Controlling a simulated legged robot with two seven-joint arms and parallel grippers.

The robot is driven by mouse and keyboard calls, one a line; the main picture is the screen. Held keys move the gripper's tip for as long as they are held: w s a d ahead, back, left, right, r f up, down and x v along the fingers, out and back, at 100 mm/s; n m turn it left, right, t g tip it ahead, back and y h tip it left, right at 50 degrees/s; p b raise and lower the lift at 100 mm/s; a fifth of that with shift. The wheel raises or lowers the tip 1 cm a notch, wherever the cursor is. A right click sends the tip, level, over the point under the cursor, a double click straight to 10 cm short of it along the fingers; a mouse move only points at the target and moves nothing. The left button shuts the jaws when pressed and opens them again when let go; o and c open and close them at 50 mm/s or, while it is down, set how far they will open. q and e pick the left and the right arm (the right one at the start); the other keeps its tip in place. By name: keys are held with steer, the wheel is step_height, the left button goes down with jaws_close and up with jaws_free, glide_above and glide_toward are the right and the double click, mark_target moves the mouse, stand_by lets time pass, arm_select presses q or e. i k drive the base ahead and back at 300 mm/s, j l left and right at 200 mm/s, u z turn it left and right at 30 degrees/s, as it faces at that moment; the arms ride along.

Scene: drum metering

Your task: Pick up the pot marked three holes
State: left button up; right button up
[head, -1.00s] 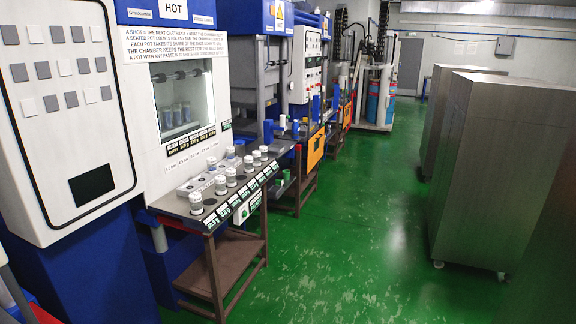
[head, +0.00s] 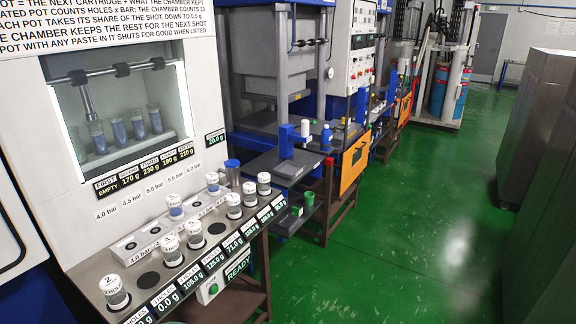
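Several small clear pots with white caps stand along the front of a metal shelf (head: 84,292). The nearest pot (head: 117,296) has a cap that seems to read 2. Behind it along the row are a pot (head: 172,254), a pot (head: 195,238), a pot (head: 234,209), a pot (head: 250,197) and a pot (head: 264,186). The cap marks on these are too small to read surely, so I cannot tell which is marked three holes. Neither of my grippers is in view.
A raised pale strip (head: 146,234) behind the row holds a pot (head: 175,211) and another pot (head: 212,184). A blue-topped cylinder (head: 233,174) stands at the shelf's far end. Black-and-white labels (head: 191,274) line the front edge. Green floor (head: 400,240) is clear to the right.

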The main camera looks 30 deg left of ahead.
mark_target(211, 179)
steer(key=i+l+u, duration=0.1)
steer(key=i+u, duration=0.3)
steer(key=i+l+u, duration=0.25)
steer(key=i+u, duration=0.2)
steer(key=i+l+u, duration=0.4)
steer(key=i+j, duration=0.05)
